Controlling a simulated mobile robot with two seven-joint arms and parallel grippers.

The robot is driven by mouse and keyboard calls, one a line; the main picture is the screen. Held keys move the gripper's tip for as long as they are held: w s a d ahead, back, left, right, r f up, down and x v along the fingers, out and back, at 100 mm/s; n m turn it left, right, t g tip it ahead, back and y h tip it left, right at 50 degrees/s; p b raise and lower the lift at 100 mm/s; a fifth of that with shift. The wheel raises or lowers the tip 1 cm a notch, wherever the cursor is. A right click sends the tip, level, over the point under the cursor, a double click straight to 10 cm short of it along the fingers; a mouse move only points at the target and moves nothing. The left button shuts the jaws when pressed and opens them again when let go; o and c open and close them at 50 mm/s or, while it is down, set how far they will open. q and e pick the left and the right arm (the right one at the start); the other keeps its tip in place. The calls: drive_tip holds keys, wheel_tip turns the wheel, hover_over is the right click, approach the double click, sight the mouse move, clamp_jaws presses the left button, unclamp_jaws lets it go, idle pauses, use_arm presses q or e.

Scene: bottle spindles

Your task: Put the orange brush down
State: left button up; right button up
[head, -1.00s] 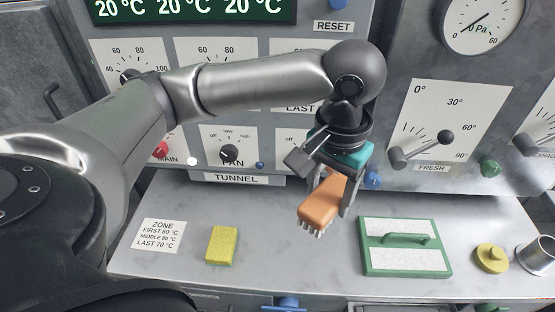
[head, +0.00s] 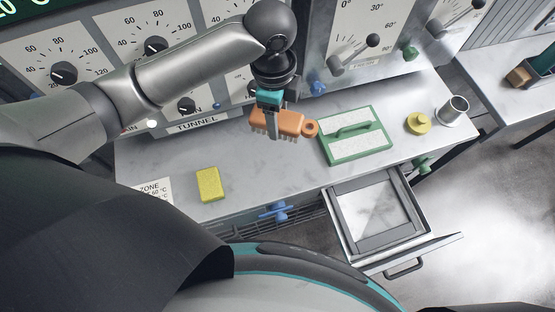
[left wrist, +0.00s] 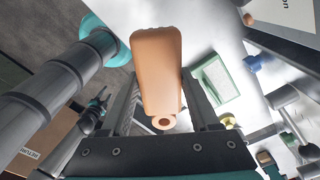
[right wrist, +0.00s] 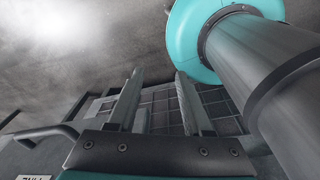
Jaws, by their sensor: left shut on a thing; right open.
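The orange brush (head: 283,122) is held with its bristles down and its ring end to the right, over the grey worktop (head: 240,160). My left gripper (head: 273,132) is shut on its middle. I cannot tell whether the bristles touch the worktop. In the left wrist view the brush (left wrist: 157,70) lies between the fingers, its ring end nearest the gripper base. My right gripper (right wrist: 158,76) is open and empty in the right wrist view, over a dark grid and away from the brush.
A green-framed white pad with a handle (head: 368,148) lies just right of the brush. A yellow sponge (head: 208,184) lies at the front left. A yellow knobbed disc (head: 418,122) and a metal cup (head: 453,110) stand at right. An open drawer (head: 340,215) juts out below.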

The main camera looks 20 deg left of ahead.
use_arm(q)
drive_tip(key=shift+s+d+m+p, duration=0.25)
drive_tip(key=shift+m+p, duration=0.1)
drive_tip(key=shift+m, duration=0.45)
drive_tip(key=shift+f, duration=0.25)
wheel_tip(320, 180, down, 15)
drive_tip(key=b, duration=0.2)
drive_tip(key=shift+b, duration=0.3)
wheel_tip(320, 180, down, 5)
drive_tip(key=shift+r+b, duration=0.2)
drive_tip(key=shift+b, duration=0.35)
drive_tip(key=shift+f, duration=0.1)
drive_tip(key=shift+f, duration=0.15)
drive_tip(key=o, duration=1.3)
